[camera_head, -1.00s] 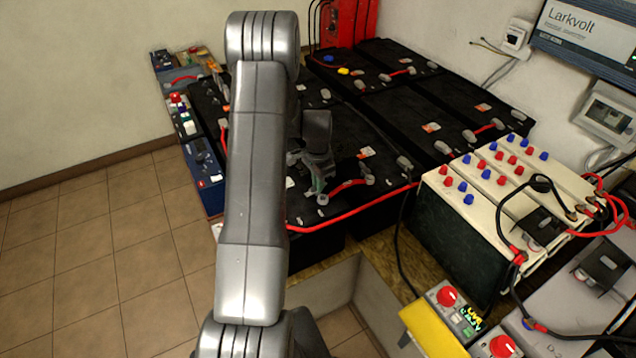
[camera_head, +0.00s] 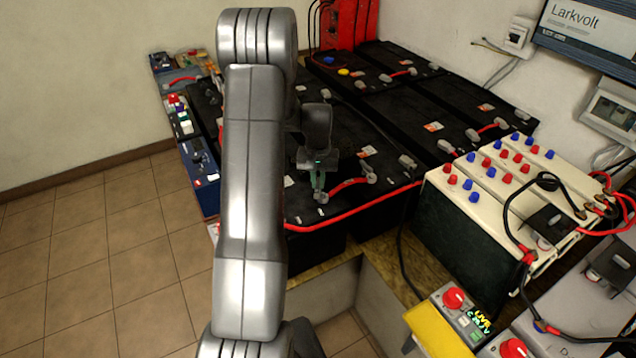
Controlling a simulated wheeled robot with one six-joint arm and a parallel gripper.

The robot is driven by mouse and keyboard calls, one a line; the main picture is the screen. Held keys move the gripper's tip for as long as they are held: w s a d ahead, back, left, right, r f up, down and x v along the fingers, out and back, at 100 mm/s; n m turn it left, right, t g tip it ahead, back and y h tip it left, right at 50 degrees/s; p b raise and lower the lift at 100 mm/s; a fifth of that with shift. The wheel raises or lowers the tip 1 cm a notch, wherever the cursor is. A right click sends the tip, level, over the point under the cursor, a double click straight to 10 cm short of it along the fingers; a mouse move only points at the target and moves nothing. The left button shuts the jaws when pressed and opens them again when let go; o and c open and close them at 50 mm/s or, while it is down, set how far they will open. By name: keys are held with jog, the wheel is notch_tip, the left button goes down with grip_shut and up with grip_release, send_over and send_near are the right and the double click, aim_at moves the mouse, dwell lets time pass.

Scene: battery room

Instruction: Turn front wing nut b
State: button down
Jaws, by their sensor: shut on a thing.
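My gripper (camera_head: 319,184) points down over the front black battery (camera_head: 352,207), near that battery's front edge. Its fingers are shut on a small part at a terminal beside the left end of a short red link cable (camera_head: 348,186). The part is taken to be the wing nut; the fingers hide almost all of it. My arm hides the left part of the battery top.
A long red cable (camera_head: 362,220) runs along the front edge of the black batteries. White batteries (camera_head: 495,190) with red and blue caps stand at the right. A yellow box (camera_head: 437,327) with a red knob stands at front right. Tiled floor lies at left.

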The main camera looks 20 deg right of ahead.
aim_at(318, 183)
jog(key=n, duration=0.3)
jog(key=shift+n+b, duration=0.3)
jog(key=shift+b, duration=0.1)
jog(key=shift+n+b, duration=0.3)
jog(key=shift+n, duration=1.4)
jog(key=shift+w+r, duration=0.1)
jog(key=c, duration=1.5)
grip_release()
notch_tip(318, 183, up, 14)
jog(key=shift+f, duration=0.15)
notch_tip(318, 183, down, 14)
jog(key=shift+r, duration=0.1)
